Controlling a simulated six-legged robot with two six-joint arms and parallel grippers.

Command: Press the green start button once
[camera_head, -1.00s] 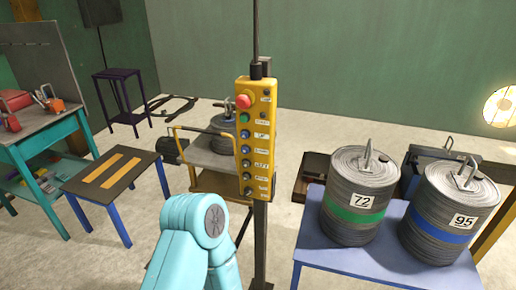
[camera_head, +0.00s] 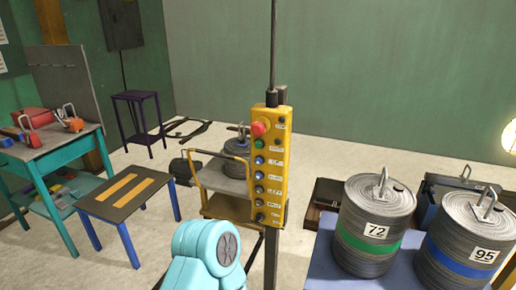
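The yellow control pendant (camera_head: 269,175) hangs upright in the middle of the view on a dark vertical pole. A large red button (camera_head: 259,129) sits at its top left. The green start button (camera_head: 259,143) is just below the red one, above several blue and dark buttons in a column. A light blue arm link of mine shows at the bottom centre, below and left of the pendant, apart from it in the picture. Neither gripper shows in this view.
Two ribbed drums, one with a green band (camera_head: 374,225) and one with a blue band (camera_head: 461,240), stand on a blue table at right. A yellow cart (camera_head: 222,180) is behind the pendant. A low table (camera_head: 125,194) and a teal workbench (camera_head: 50,150) stand at left.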

